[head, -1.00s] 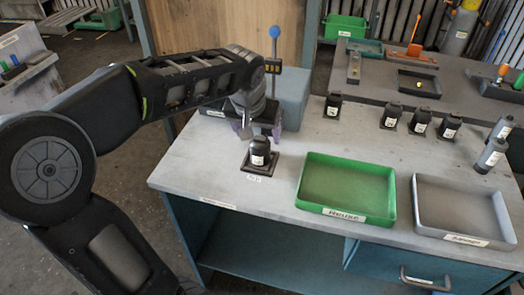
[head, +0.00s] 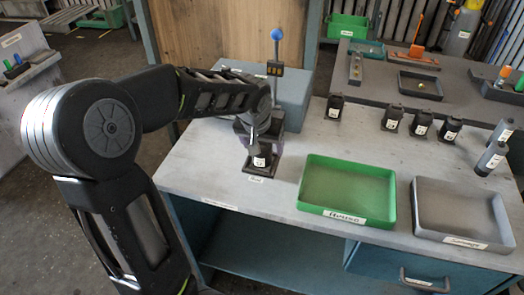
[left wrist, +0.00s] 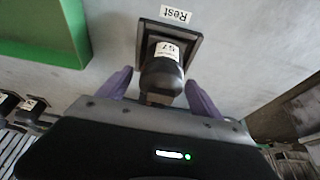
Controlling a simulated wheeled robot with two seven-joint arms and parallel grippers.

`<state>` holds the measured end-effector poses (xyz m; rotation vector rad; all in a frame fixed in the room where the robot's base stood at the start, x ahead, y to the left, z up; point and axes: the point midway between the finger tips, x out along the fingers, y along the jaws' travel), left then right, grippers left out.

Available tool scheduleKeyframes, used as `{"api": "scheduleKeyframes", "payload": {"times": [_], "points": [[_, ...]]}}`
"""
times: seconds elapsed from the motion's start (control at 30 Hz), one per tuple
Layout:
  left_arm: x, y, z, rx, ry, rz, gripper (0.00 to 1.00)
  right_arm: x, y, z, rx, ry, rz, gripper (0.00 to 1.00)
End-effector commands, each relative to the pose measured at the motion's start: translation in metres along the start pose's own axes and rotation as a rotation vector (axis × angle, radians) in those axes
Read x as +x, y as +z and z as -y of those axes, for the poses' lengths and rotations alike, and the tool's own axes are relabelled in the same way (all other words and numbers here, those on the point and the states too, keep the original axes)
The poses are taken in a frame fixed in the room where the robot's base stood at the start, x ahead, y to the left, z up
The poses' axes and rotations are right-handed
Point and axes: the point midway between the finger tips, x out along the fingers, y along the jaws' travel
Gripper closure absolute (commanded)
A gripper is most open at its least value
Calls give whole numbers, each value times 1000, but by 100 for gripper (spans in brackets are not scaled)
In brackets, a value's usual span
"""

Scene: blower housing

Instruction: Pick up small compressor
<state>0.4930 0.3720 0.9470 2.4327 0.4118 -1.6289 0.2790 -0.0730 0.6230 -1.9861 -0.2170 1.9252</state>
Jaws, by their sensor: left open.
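A small black compressor (head: 261,160) with a white label stands upright on a dark square base at the front left of the grey bench. In the left wrist view the compressor (left wrist: 162,70) shows its label and stands on the base beside a "Rest" tag. My left gripper (head: 259,143) is over it, pointing down. In the left wrist view the purple fingers of the gripper (left wrist: 160,90) are open, one on each side of the compressor. I cannot tell whether they touch it. My right gripper is not in view.
A green tray (head: 312,201) labelled "Reuse" and a grey tray (head: 420,228) stand empty to the right. Several similar black units, one of them here (head: 392,117), stand behind. A grey-blue box (head: 290,95) with a blue-topped post stands behind my gripper.

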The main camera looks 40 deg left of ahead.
Motion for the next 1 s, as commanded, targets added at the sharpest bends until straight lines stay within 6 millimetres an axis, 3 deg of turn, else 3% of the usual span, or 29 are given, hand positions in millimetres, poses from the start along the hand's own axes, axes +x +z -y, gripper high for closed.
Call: {"api": "scheduleKeyframes", "payload": {"times": [0.67,1.0], "points": [[6,0,0,-1,1,-1,25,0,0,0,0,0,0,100],[6,0,0,-1,1,-1,53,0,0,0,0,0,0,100]]}}
